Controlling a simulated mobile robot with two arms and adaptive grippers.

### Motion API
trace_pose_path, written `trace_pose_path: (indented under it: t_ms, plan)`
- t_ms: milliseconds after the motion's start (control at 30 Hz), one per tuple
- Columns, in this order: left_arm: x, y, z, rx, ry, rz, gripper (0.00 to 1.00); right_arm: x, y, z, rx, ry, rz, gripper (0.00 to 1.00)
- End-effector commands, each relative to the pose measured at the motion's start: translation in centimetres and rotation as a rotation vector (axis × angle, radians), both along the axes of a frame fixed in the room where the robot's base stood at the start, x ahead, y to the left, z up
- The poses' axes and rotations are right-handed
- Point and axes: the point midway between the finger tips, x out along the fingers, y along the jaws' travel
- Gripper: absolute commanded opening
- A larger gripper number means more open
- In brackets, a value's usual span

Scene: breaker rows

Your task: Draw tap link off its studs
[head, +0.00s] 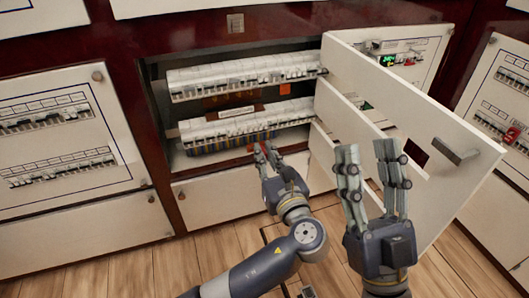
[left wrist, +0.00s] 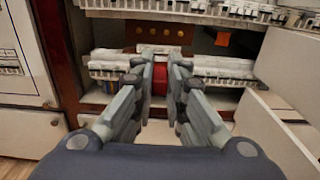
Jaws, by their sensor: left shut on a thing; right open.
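My left gripper (head: 266,152) is in front of the open breaker cabinet, near the lower breaker row. In the left wrist view its fingers (left wrist: 159,75) are shut on a red piece (left wrist: 159,82), which looks like the tap link. The fingers hide most of it. A brown panel with a row of round studs (left wrist: 160,31) shows above and behind the fingertips, apart from the red piece in the picture. My right gripper (head: 372,165) is open and empty, fingers up, in front of the cabinet door.
The white cabinet door (head: 400,105) stands open on the right, its handle (head: 456,151) facing out, close to my right gripper. Upper (head: 245,75) and lower (head: 245,122) breaker rows fill the cabinet. Closed panels (head: 60,140) stand on the left. The wooden floor (head: 130,270) is below.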

Motion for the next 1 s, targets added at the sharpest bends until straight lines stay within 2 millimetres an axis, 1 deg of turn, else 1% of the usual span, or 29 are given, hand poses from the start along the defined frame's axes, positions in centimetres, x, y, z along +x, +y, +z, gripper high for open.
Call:
trace_pose_path:
  t_ms: [300,700,833,1000]
  plan:
    - [-0.7,-0.3,0.1,-0.001,0.001,0.0,0.0,1.8,0.2,-1.7,-0.038,0.128,-0.007,0.43]
    - [-1.5,-0.6,0.1,0.0,0.0,0.0,0.0,3.7,0.4,-4.2,-0.084,0.286,-0.016,0.43]
    - [-1.7,-0.7,0.1,-0.001,0.0,0.0,0.0,4.1,0.4,-4.9,-0.093,0.32,-0.017,0.43]
    - [-1.8,-0.7,0.0,-0.001,0.0,0.0,0.0,4.2,0.4,-5.1,-0.097,0.331,-0.018,0.43]
